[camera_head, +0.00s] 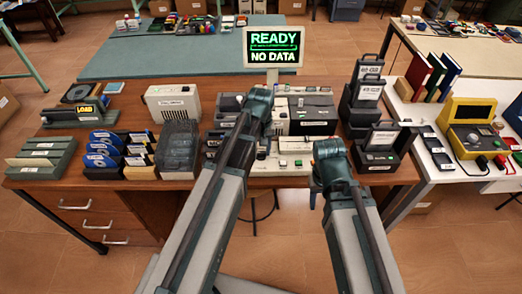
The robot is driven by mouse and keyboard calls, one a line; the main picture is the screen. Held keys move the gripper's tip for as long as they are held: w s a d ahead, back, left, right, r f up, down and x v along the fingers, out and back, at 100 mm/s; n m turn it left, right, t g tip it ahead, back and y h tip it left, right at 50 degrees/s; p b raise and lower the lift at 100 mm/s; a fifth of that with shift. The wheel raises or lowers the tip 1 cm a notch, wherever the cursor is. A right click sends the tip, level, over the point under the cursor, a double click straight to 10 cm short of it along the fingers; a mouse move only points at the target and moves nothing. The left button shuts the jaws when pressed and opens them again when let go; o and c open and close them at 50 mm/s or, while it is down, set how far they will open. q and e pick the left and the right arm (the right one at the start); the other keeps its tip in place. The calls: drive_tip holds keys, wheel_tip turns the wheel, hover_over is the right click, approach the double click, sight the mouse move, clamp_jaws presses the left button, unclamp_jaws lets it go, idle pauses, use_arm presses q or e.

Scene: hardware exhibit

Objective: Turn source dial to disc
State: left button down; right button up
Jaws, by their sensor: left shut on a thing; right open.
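A console of grey and white machines (312,115) stands at the middle of the brown desk. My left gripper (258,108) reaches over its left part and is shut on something. Its own arm hides the jaws and what they hold, and no source dial can be made out. My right gripper (320,185) is open and empty at the desk's front edge, right of the console's front panel (280,163).
Left on the desk (130,185) are a "LOAD" unit (80,113), blue discs in a rack (100,150), a dark clear-lidded box (178,145) and a beige device (172,102). Black boxes (378,145) stand right. A white table (440,165) with a yellow device (468,125) adjoins.

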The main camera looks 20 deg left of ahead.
sight(261, 153)
idle(0.3)
use_arm(q)
drive_tip(key=shift+c, duration=2)
unclamp_jaws()
wheel_tip(261, 153, up, 14)
drive_tip(key=p, duration=1.4)
drive_tip(key=shift+s+f, duration=0.1)
